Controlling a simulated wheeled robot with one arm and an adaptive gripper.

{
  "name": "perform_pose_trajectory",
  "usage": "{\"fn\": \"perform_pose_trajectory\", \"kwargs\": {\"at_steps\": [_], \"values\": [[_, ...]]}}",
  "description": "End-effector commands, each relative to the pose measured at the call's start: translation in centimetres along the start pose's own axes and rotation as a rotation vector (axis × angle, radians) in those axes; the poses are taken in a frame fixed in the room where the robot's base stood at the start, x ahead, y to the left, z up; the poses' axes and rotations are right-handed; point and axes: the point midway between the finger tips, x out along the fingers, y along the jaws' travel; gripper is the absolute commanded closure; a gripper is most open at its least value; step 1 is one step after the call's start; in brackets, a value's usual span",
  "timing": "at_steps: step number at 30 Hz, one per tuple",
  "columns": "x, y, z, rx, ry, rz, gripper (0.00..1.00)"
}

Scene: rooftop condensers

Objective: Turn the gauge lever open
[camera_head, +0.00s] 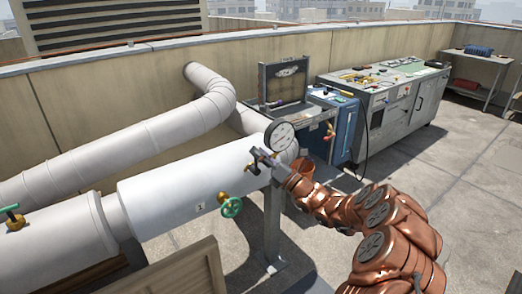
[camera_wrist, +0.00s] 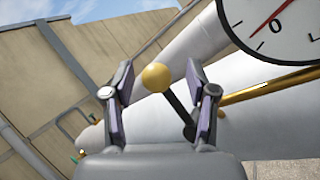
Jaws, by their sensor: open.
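The gauge lever (camera_wrist: 176,108) is a dark rod with a yellow ball knob (camera_wrist: 156,77), standing tilted in the wrist view. My gripper (camera_wrist: 158,72) is open, with one finger on each side of the knob. Gaps show between the knob and both fingers, though depth is hard to judge. The round white gauge (camera_wrist: 275,28) fills the upper right, its red needle near a 0 mark. In the head view the gauge (camera_head: 280,136) stands above the white pipe, with my gripper (camera_head: 262,157) just below it. The lever is too small to make out clearly there.
A thick white pipe (camera_head: 165,197) runs below the gauge and carries a green handwheel (camera_head: 231,207). A brass pipe (camera_wrist: 260,89) lies right of the fingers. A blue cabinet (camera_head: 338,120) and a grey workbench (camera_head: 385,100) stand behind. Open floor lies at right.

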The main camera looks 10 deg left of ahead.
Motion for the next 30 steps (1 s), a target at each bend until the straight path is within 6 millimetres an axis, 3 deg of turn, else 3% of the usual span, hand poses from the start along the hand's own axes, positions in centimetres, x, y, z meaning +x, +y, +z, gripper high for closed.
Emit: {"fn": "perform_pose_trajectory", "kwargs": {"at_steps": [15, 21, 30], "values": [[-8.7, 0.3, 0.1, -0.005, -0.002, 0.0, 0.43], [-10.2, 0.7, -0.2, -0.007, 0.003, 0.002, 0.43], [-10.1, 1.6, -0.7, -0.018, 0.012, 0.005, 0.43]]}}
